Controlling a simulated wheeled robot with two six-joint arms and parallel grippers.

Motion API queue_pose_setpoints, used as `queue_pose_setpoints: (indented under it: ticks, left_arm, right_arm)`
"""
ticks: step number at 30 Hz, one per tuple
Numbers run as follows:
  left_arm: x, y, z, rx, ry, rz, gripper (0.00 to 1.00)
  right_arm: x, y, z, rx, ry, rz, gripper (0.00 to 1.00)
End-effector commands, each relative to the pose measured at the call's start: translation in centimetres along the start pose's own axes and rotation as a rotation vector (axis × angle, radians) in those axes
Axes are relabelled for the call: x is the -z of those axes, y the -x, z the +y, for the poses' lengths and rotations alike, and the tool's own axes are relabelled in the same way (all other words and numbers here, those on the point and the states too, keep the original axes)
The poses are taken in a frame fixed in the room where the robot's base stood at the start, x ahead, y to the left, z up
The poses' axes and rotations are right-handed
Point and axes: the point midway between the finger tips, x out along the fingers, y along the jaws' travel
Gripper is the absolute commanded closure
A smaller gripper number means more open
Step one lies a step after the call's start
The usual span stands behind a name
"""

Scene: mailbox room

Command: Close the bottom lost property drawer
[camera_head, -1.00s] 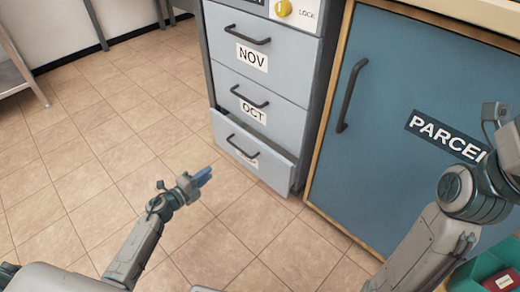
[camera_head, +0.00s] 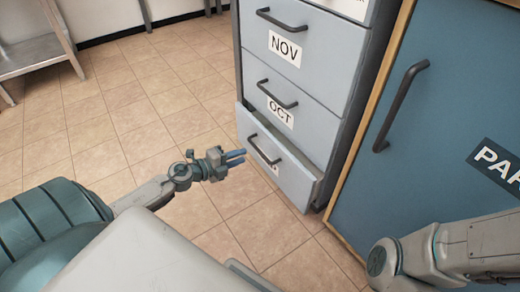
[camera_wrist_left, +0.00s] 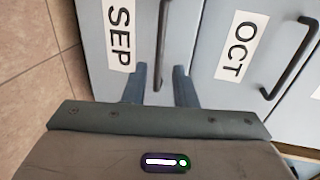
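The bottom drawer (camera_head: 298,184) is a light grey-blue front with a dark bar handle (camera_head: 264,153). It stands partly pulled out from the cabinet, below the OCT drawer (camera_head: 285,98). In the left wrist view its front (camera_wrist_left: 185,30) carries a SEP label (camera_wrist_left: 119,35). My left gripper (camera_head: 241,157) is just left of this front, fingers pointing toward it. In the left wrist view the left gripper (camera_wrist_left: 160,87) is open, its fingers apart on either side of the handle's line. I cannot tell whether they touch the handle. My right gripper is out of view.
The NOV drawer (camera_head: 290,40) above looks shut. A blue parcel cabinet door (camera_head: 440,130) with a long handle (camera_head: 401,106) stands to the right. A metal table (camera_head: 32,52) is at the far left. The tiled floor (camera_head: 125,125) left of the drawers is clear.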

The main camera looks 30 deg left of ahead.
Motion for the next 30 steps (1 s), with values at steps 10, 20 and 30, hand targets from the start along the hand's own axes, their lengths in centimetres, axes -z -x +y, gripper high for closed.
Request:
queue_pose_setpoints:
  ticks: [10, 20, 30]
  left_arm:
    - [0.0, -5.7, 0.1, 0.003, 0.002, -0.001, 0.75]
    - [0.0, -8.2, 0.1, -0.001, -0.001, -0.001, 0.75]
    - [0.0, -8.2, 0.1, -0.001, 0.000, 0.000, 0.93]
  right_arm:
    - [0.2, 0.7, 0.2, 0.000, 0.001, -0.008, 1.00]
    - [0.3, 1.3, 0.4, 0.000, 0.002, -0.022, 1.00]
    - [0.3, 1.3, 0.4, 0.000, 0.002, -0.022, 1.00]
